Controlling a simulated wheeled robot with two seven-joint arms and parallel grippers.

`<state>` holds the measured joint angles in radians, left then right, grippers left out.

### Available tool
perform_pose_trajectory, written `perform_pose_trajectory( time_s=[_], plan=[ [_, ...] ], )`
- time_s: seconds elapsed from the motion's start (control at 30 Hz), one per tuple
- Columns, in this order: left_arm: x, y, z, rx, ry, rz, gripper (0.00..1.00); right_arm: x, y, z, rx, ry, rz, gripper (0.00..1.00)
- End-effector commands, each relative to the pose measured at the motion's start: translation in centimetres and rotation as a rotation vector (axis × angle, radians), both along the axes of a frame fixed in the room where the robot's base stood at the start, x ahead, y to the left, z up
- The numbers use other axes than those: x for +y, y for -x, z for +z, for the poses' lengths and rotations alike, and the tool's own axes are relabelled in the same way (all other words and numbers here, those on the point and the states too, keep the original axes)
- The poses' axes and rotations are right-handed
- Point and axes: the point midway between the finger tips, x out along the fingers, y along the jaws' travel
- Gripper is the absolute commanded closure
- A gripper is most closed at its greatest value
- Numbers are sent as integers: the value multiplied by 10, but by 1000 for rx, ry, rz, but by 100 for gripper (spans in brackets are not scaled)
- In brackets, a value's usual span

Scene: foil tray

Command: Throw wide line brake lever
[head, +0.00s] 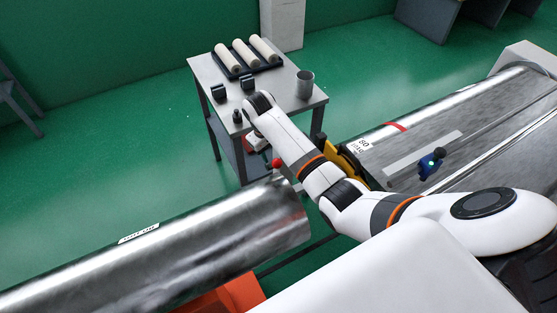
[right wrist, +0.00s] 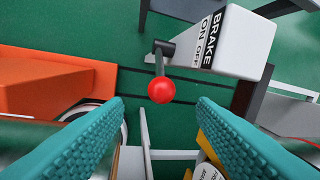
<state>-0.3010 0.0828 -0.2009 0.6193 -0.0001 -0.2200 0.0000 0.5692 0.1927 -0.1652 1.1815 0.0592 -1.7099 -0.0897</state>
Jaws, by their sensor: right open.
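The brake lever has a short dark stem and a red ball knob (right wrist: 161,90). It sticks out from a white box (right wrist: 235,45) labelled BRAKE, ON and OFF; I cannot tell which setting it is at. In the head view the red knob (head: 276,163) shows just left of my right arm, near the end of a big foil roll (head: 220,238). My right gripper (right wrist: 160,103) is open, its teal fingers on either side of the knob in the picture. I see no contact with the knob. The head view does not show its fingertips clearly. My left gripper is out of view.
A grey table (head: 310,98) holds cream rolls on a black rack (head: 240,70) and a metal cup (head: 304,84). An orange part (right wrist: 50,85) lies left in the wrist view.

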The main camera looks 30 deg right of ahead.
Motion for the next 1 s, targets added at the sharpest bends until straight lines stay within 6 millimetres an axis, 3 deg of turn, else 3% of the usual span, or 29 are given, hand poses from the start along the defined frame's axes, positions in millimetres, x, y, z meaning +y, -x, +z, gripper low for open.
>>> perform_pose_trajectory(
  time_s=[0.2,0.4,0.87,1.0],
  plan=[
    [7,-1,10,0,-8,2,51,-10,0,-46,6,1,-1,48],
    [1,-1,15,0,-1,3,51,-14,-1,-71,3,0,-1,48],
    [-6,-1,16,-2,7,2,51,-16,-2,-81,0,0,0,48],
    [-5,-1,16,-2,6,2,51,-16,-2,-81,0,1,0,70]
  ],
)
